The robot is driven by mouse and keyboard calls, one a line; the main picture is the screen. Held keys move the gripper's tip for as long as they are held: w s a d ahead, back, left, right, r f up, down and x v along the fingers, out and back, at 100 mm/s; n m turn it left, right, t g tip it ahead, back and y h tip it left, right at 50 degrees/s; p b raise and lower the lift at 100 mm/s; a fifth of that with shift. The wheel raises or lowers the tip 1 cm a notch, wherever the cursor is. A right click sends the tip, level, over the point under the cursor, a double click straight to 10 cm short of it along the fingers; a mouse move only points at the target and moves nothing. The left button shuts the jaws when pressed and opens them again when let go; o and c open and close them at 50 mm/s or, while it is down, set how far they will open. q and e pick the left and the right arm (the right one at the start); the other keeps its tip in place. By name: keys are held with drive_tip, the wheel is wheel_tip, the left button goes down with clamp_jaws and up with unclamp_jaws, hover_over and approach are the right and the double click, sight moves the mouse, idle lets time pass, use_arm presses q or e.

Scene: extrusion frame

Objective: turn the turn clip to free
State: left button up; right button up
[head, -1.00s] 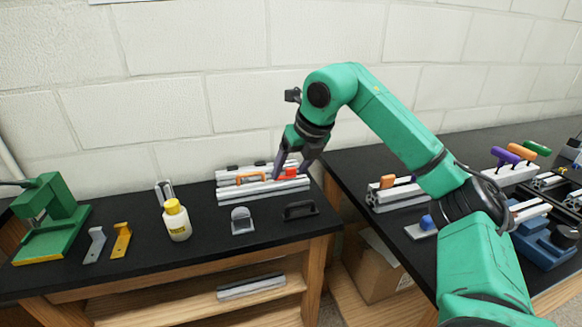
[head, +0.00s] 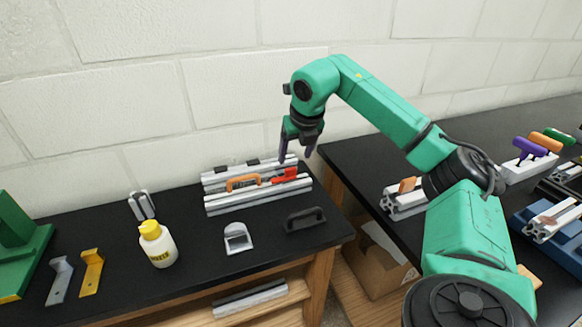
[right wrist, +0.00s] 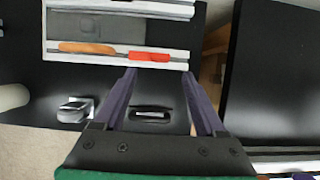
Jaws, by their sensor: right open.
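The turn clip looks to be the red piece (head: 285,175) on the aluminium extrusion frame (head: 228,205), near its right end. Its long side lies along the rail, and it also shows in the right wrist view (right wrist: 149,57). An orange handle (head: 243,182) sits on the same rail to its left. My right gripper (head: 296,157) is open and empty, with its fingers pointing down above the clip, apart from it. In the right wrist view the fingertips (right wrist: 159,73) stand wide on either side, near the clip. My left gripper is not in view.
On the black bench are a white bottle with a yellow cap (head: 157,245), a grey bracket piece (head: 237,238) and a black handle (head: 305,219). A second bench (head: 350,160) at right carries more rails and coloured handles. A block wall stands behind.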

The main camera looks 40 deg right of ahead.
sight(291, 169)
drive_tip(key=x, duration=0.6)
drive_tip(key=shift+w+d+f, duration=0.15)
drive_tip(key=shift+w+f, duration=0.1)
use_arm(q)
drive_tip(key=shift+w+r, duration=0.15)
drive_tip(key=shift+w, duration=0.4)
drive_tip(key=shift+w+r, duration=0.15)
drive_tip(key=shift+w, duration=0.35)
use_arm(e)
drive_tip(key=shift+w+f, duration=0.1)
drive_tip(key=shift+f, duration=0.25)
clamp_jaws()
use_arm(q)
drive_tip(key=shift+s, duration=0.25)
